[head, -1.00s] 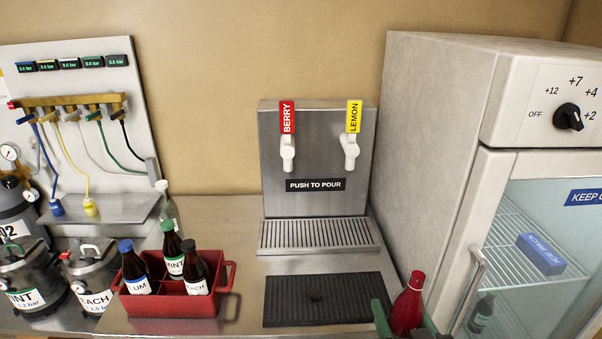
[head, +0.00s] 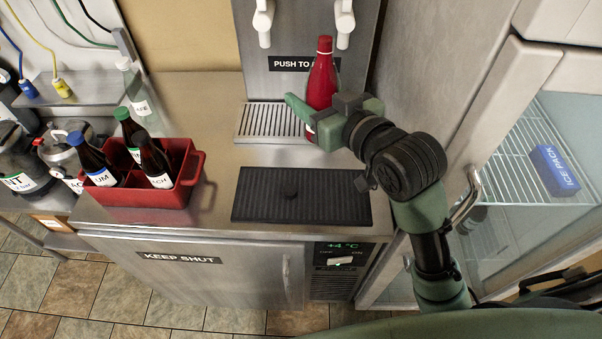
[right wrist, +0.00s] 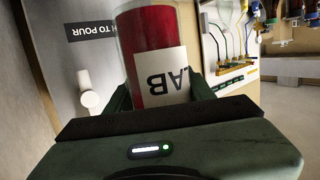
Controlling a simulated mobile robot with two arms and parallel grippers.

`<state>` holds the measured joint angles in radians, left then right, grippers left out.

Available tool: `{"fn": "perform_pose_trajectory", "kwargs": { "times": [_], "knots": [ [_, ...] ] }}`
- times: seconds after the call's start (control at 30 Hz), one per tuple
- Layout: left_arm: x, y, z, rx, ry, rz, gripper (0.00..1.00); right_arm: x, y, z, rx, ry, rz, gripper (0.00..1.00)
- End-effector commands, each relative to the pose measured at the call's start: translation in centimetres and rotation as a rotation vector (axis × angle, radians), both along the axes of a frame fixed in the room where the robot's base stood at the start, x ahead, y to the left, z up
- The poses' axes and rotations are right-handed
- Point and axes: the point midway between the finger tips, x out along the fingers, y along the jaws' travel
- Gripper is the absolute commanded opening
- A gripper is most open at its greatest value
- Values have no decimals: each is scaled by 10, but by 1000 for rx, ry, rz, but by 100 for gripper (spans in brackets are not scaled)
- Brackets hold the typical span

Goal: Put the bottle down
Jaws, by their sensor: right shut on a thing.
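A red bottle (head: 322,82) with a red cap is held upright in my right gripper (head: 313,112), in front of the steel tap dispenser (head: 290,85). In the head view it overlaps the right side of the grooved drip tray (head: 262,122); whether its base touches the tray is hidden by the gripper. The right wrist view shows the bottle (right wrist: 150,45) between the two fingers, its white label upside down in that picture. My left gripper is not in view.
A black ribbed mat (head: 300,196) lies empty on the steel counter. A red crate (head: 180,188) with several dark bottles stands left of it, and a clear bottle (head: 140,97) behind. The glass-door fridge (head: 490,150) closes off the right side.

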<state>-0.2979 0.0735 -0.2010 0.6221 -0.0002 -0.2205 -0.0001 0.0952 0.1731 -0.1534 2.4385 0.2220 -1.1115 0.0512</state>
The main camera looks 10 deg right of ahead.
Motion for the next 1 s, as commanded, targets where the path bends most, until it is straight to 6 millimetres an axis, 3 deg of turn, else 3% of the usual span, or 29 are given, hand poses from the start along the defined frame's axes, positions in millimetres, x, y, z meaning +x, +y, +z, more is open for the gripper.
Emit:
{"fn": "perform_pose_trajectory", "kwargs": {
  "times": [0.53, 0.83, 1.0],
  "knots": [
    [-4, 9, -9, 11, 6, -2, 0, -1, 0, -129, 1, 5, 2, 0],
    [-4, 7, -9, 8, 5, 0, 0, 0, 1, -156, 0, -1, 1, 0],
    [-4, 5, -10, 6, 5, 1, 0, 0, 1, -182, 1, 2, 2, 0]
  ]
}}
